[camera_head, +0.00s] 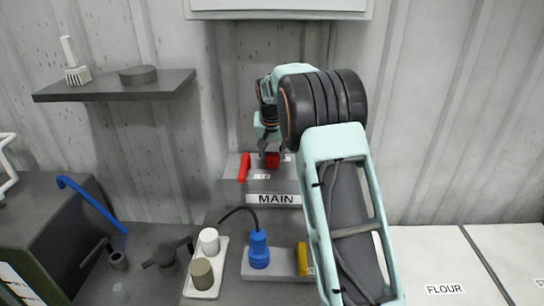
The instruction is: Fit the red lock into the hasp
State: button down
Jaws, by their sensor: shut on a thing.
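The red lock (272,160) is between the fingers of my gripper (271,153), which is shut on it. It is just above the top of the grey box labelled MAIN (285,184). A red handle (244,168) stands at the left on that box, a little left of the lock and apart from it. The hasp cannot be made out; it is small or hidden near the gripper. My arm covers the right part of the box.
A blue plug (258,249) with a black cable and a yellow block (302,259) stand in front of the box. A white tray (203,293) holds two cylinders. A dark shelf (115,86) is on the wall at upper left. White lids, one labelled FLOUR (444,289), lie at right.

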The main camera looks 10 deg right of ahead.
jog(key=shift+f, duration=0.2)
jog(key=c, duration=1.3)
grip_release()
jog(key=shift+r, duration=0.1)
jog(key=v, duration=1.2)
jog(key=shift+w, duration=0.1)
